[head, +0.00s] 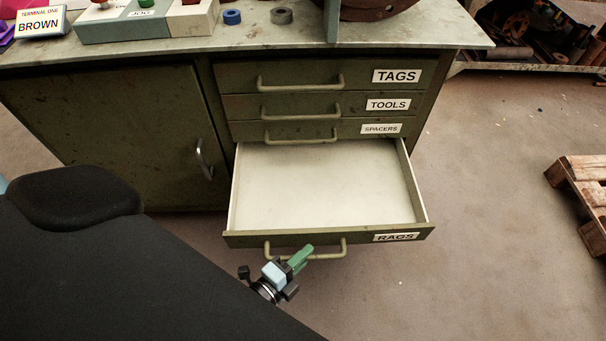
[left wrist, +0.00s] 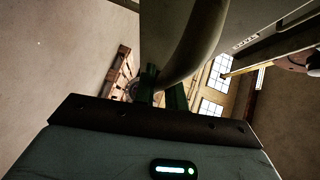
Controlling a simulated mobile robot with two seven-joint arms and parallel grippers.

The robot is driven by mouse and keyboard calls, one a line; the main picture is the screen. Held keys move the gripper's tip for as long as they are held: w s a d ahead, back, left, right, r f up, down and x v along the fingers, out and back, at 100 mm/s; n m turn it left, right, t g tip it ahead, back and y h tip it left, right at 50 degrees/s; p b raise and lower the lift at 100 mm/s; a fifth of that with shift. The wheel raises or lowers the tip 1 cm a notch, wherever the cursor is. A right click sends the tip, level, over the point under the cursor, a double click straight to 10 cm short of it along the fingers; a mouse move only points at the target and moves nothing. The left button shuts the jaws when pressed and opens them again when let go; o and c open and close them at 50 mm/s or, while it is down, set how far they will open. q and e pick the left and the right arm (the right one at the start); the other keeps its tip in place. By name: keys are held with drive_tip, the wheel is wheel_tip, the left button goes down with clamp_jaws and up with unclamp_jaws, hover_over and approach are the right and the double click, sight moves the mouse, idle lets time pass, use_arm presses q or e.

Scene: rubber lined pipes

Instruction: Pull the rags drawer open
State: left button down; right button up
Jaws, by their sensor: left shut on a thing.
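The rags drawer (head: 330,195) is the lowest of the stacked drawers and stands far out of the green cabinet. Its pale inside is bare. Its front carries a RAGS label (head: 396,237) and a bar handle (head: 272,253). In the left wrist view the handle (left wrist: 196,40) runs large and close down to the green fingers (left wrist: 162,92). My right gripper does not show.
Above are shut drawers labelled TAGS (head: 345,75), TOOLS (head: 345,103) and SPACERS (head: 350,128). A shut cabinet door (head: 110,130) is at left. A wooden pallet (head: 585,195) lies at the right edge. The floor (head: 480,220) between is clear.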

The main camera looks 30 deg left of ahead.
use_arm(q)
drive_tip(key=c, duration=1.5)
unclamp_jaws()
drive_tip(key=shift+o, duration=0.2)
drive_tip(key=shift+s+a, duration=0.1)
drive_tip(key=shift+s, duration=0.4)
drive_tip(key=v, duration=0.6)
drive_tip(key=shift+s+p, duration=0.4)
drive_tip(key=shift+p, duration=0.05)
drive_tip(key=shift+a, duration=0.1)
